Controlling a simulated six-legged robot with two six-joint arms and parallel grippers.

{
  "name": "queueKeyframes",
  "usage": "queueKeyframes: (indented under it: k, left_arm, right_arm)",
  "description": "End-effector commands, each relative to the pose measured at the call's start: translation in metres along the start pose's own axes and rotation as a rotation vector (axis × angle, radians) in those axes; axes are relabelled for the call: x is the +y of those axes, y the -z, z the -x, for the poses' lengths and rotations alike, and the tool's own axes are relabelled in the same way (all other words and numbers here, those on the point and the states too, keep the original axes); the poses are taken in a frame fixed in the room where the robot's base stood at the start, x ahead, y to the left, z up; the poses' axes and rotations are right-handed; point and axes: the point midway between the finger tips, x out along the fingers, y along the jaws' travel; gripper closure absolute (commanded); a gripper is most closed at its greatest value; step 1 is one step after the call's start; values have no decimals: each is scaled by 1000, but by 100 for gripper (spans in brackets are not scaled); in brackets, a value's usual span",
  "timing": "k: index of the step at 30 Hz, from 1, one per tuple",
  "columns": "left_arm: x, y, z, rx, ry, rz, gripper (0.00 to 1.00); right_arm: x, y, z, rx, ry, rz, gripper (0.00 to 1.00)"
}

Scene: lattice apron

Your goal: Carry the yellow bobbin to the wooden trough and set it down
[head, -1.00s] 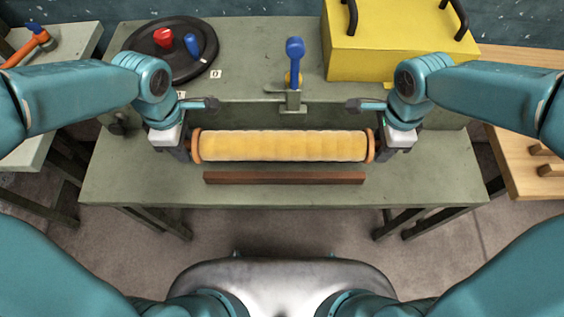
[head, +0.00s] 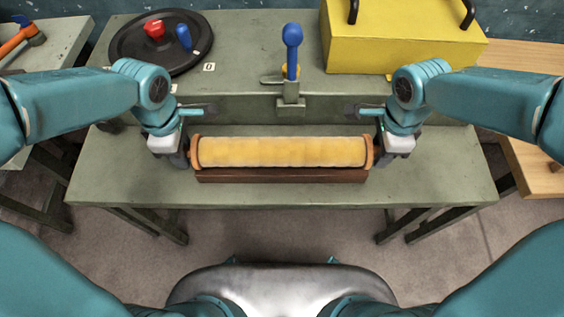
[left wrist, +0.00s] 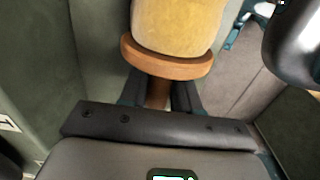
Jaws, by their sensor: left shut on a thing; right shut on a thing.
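The yellow bobbin (head: 282,152) lies level between my two grippers, with an orange-brown flange at each end. My left gripper (head: 186,152) is shut on its left end and my right gripper (head: 378,153) is shut on its right end. In the left wrist view the bobbin (left wrist: 172,25) shows its flange and a short spindle held between the dark fingers. The wooden trough (head: 282,176) is a long brown piece on the green bench, directly below the bobbin in the head view. The bobbin hides its top, so I cannot tell whether they touch.
The green bench (head: 130,185) has bare room left and right of the trough. Behind stand a blue-handled clamp (head: 292,50), a yellow box (head: 400,40) with dark handles, and a black round plate (head: 130,45) with red and blue pieces. A hammer (head: 22,38) lies at the far left.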

Motion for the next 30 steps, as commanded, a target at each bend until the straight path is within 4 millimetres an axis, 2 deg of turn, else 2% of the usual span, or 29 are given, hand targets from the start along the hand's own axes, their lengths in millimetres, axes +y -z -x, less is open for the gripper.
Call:
queueKeyframes:
  k: [1,2,3,4,12,16,27,30]
  left_arm:
    - [0,0,-9,-1,-1,0,100]
    - [0,0,-5,-1,-1,0,62]
    - [0,0,-3,-1,0,0,49]
    - [0,0,-3,-1,0,0,43]
    - [0,0,-3,0,0,0,43]
    - [1,0,8,0,-5,0,43]
    - [1,-1,88,-1,-6,0,43]
    - [0,-1,103,-1,-4,0,43]
  right_arm:
    - [0,0,-9,-1,1,0,100]
    - [0,0,-5,-1,1,0,62]
    - [0,0,-3,0,1,0,49]
    - [0,0,-3,0,0,0,43]
    - [0,0,-3,0,0,0,43]
    - [0,0,-3,0,0,0,43]
    - [0,0,-3,0,0,0,43]
    - [0,0,-3,0,0,0,43]
